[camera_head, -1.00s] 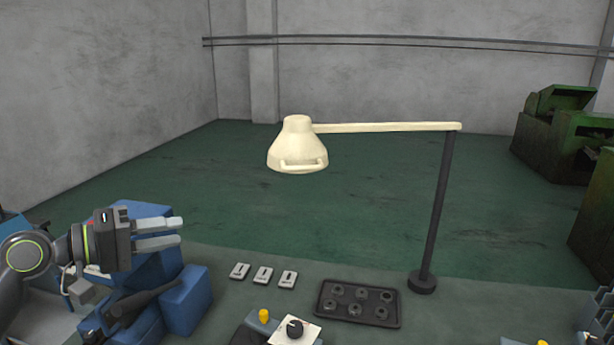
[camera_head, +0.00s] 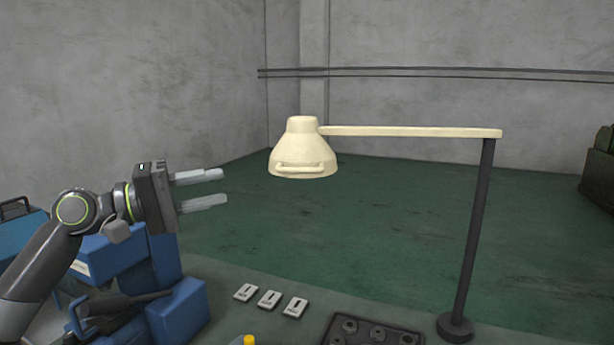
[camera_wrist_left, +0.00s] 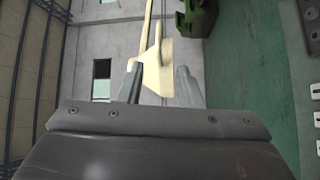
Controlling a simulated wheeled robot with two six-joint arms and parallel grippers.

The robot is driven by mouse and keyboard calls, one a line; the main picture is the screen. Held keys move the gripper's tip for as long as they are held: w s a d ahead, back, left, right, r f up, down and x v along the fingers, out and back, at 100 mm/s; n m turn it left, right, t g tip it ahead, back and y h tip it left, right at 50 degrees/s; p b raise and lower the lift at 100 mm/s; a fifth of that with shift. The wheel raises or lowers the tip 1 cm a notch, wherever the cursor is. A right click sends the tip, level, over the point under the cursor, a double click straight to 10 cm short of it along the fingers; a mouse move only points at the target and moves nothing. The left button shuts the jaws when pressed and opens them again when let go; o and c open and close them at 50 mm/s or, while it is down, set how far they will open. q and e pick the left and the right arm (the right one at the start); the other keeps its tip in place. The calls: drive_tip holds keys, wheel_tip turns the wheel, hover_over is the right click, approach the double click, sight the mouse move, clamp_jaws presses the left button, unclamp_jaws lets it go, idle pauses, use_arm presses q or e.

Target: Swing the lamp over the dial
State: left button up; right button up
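The cream lamp head (camera_head: 303,147) hangs from a horizontal cream arm (camera_head: 410,131) on a dark upright post (camera_head: 473,230) at the right. A small handle bar (camera_head: 299,168) crosses the front of the lamp head. My left gripper (camera_head: 213,188) is open and empty, left of the lamp head and a little lower, with its fingers pointing right. In the left wrist view the lamp head (camera_wrist_left: 157,72) shows between the spread fingers (camera_wrist_left: 160,85), apart from them. The dial is not seen now; it lies below the head view. My right gripper is not in view.
Three small white tags (camera_head: 269,298) lie on the bench in front. A dark tray (camera_head: 370,332) with round parts sits near the post's base. A blue machine (camera_head: 180,305) stands under my left arm. The space between gripper and lamp is clear.

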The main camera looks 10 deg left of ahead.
sight(292, 171)
use_arm(q)
drive_tip(key=p+x, duration=0.6)
drive_tip(key=x, duration=0.8)
drive_tip(key=shift+w+d+r, duration=0.15)
drive_tip(key=shift+d+r, duration=0.05)
drive_tip(key=shift+d, duration=0.15)
drive_tip(key=shift+w+d, duration=0.4)
drive_tip(key=shift+d, duration=0.2)
drive_tip(key=shift+c, duration=0.5)
clamp_jaws()
